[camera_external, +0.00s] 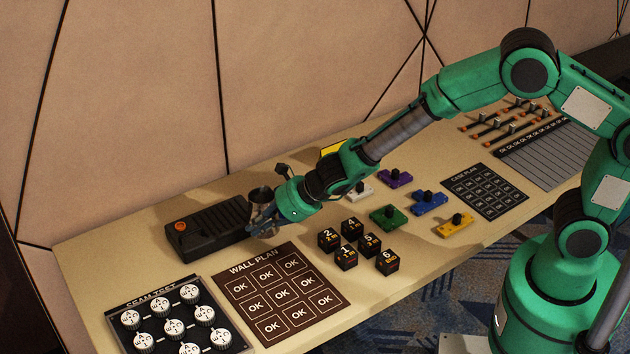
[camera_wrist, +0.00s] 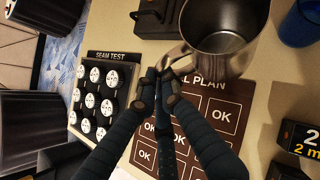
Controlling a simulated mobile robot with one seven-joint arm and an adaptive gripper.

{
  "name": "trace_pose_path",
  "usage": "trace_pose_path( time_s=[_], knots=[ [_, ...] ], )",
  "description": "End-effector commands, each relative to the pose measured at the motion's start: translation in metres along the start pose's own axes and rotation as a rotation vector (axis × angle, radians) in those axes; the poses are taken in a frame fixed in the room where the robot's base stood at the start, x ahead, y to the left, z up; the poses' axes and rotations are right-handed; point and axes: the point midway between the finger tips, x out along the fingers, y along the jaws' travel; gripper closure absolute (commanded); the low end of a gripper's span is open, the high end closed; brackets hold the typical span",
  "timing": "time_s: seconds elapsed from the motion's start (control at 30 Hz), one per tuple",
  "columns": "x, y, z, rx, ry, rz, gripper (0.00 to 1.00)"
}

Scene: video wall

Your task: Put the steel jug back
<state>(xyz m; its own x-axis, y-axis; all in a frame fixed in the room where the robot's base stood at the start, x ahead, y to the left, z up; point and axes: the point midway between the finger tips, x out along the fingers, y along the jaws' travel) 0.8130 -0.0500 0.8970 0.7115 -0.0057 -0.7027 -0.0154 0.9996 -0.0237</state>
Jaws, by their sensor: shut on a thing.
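The steel jug (camera_external: 262,204) stands about upright beside the right end of the black box, partly hidden by my gripper. In the wrist view the jug (camera_wrist: 222,42) shows its open, empty-looking mouth, with its side against my fingertips. My gripper (camera_external: 256,226) is shut on the jug, on the side toward the wall plan; in the wrist view my fingers (camera_wrist: 166,82) meet at what looks like its handle. I cannot tell whether the jug's base touches the table.
The black box (camera_external: 205,229) has an orange button. The brown wall plan mat (camera_external: 281,290) and seam test board (camera_external: 165,322) lie in front. Several numbered black cubes (camera_external: 346,258) and coloured blocks (camera_external: 388,217) lie right. A blue cup (camera_wrist: 299,26) shows in the wrist view.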

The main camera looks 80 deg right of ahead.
Motion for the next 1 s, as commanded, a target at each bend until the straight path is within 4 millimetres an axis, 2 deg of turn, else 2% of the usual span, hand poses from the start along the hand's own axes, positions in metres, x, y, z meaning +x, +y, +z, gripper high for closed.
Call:
trace_pose_path(
  time_s=[0.17,0.47,0.8,1.0],
  knots=[
    [-0.009,0.001,0.005,-0.058,-0.001,0.054,1.0],
    [-0.032,0.02,0.002,-0.218,-0.009,0.205,1.0],
    [-0.088,0.066,-0.036,-0.483,-0.026,0.459,1.0],
    [-0.114,0.084,-0.057,-0.576,-0.034,0.545,1.0]
  ],
)
